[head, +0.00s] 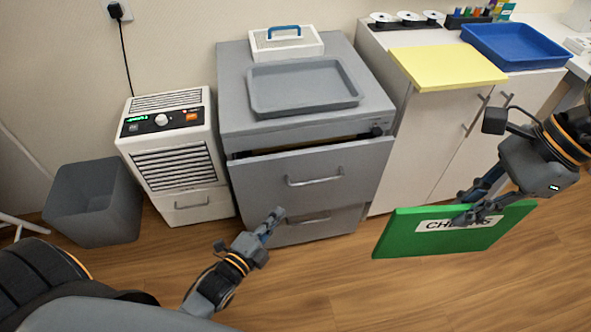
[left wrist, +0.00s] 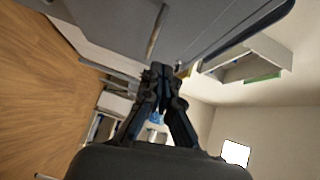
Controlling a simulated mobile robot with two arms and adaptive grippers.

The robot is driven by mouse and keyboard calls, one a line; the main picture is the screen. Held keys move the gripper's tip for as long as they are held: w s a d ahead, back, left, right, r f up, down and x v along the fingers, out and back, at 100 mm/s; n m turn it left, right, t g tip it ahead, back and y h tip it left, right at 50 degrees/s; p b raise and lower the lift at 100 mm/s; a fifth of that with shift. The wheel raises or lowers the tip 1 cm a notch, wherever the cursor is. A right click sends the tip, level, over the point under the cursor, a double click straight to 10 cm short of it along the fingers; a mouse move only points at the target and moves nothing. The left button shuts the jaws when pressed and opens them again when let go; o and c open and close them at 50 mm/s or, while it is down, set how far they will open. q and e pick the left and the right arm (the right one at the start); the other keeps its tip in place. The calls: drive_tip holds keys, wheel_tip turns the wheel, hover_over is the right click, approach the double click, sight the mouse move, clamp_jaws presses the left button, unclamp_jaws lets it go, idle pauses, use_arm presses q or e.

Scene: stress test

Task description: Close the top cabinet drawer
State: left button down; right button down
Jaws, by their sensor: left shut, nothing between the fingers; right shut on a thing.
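The grey cabinet (head: 230,105) stands against the wall in the head view. Its top drawer (head: 250,178) is pulled out a little, with a dark gap above its front. The drawer front has a metal bar handle (head: 315,181). My left gripper (head: 276,215) is shut and empty, in front of and below the top drawer in the picture. It also shows in the left wrist view (left wrist: 160,72), with grey cabinet surfaces beyond it. My right gripper (head: 466,216) is shut on a green binder-like board (head: 400,238) with a partly covered white label.
A grey tray (head: 262,108) and a white box with a blue handle (head: 284,46) sit on the cabinet. A white heater-like unit (head: 172,150) and a grey bin (head: 90,205) stand left. A white cabinet (head: 425,150) stands right. Wooden floor is free in front.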

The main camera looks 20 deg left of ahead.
drive_tip(key=shift+s+a+r+m, duration=0.1)
drive_tip(key=shift+s+r+m, duration=0.2)
drive_tip(key=shift+m, duration=0.2)
use_arm(q)
drive_tip(key=shift+m+t, duration=0.4)
drive_tip(key=shift+m, duration=0.2)
drive_tip(key=w+r, duration=0.1)
drive_tip(key=w, duration=0.2)
drive_tip(key=w+d, duration=0.1)
drive_tip(key=w, duration=0.2)
drive_tip(key=w+r, duration=0.1)
drive_tip(key=w, duration=0.2)
drive_tip(key=shift+w+d+r+b, duration=0.1)
drive_tip(key=shift+d+r+b, duration=0.2)
drive_tip(key=shift+d+b, duration=0.1)
use_arm(e)
drive_tip(key=shift+w+f, duration=0.1)
drive_tip(key=shift+f, duration=0.3)
use_arm(q)
drive_tip(key=w, duration=0.1)
drive_tip(key=w+a, duration=0.1)
drive_tip(key=w, duration=0.1)
drive_tip(key=shift+w+a, duration=0.15)
drive_tip(key=shift+a, duration=0.05)
drive_tip(key=shift+w+a, duration=0.3)
drive_tip(key=shift+w, duration=0.15)
use_arm(e)
drive_tip(key=shift+f, duration=0.25)
